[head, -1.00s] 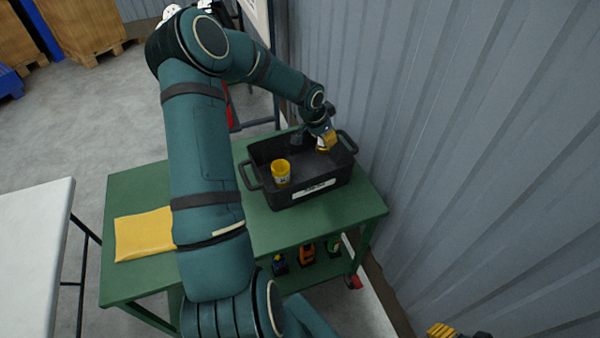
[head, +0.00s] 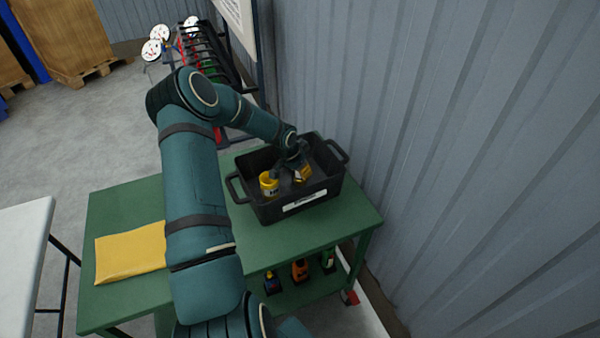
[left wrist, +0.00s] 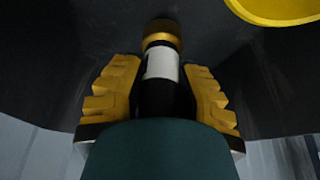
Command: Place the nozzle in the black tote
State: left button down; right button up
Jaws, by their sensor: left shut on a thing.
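The black tote (head: 312,196) stands on the green table, with a white label on its front. My left gripper (head: 302,174) is down inside the tote, at its right part. In the left wrist view the nozzle (left wrist: 161,65), black with a white band and a brass-coloured end, lies between the yellow fingers of my left gripper (left wrist: 160,78), which are shut on it. In the head view the nozzle is hidden by the gripper and wrist. Whether it touches the tote floor I cannot tell. My right gripper is out of view.
A yellow cup (head: 268,184) stands in the tote, left of the gripper; its rim shows in the wrist view (left wrist: 280,10). A yellow cloth (head: 130,255) lies on the green table (head: 285,236). A corrugated wall (head: 450,150) is close on the right.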

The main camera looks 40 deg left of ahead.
pick_arm(q)
jog(key=shift+w+f, duration=0.1)
jog(key=shift+f, duration=0.4)
jog(key=shift+r, duration=0.1)
jog(key=shift+f, duration=0.2)
jog(key=c, duration=0.7)
grip_release()
jog(key=shift+c, duration=0.2)
jog(key=shift+r, duration=0.2)
jog(key=p+v, duration=0.2)
jog(key=v, duration=1)
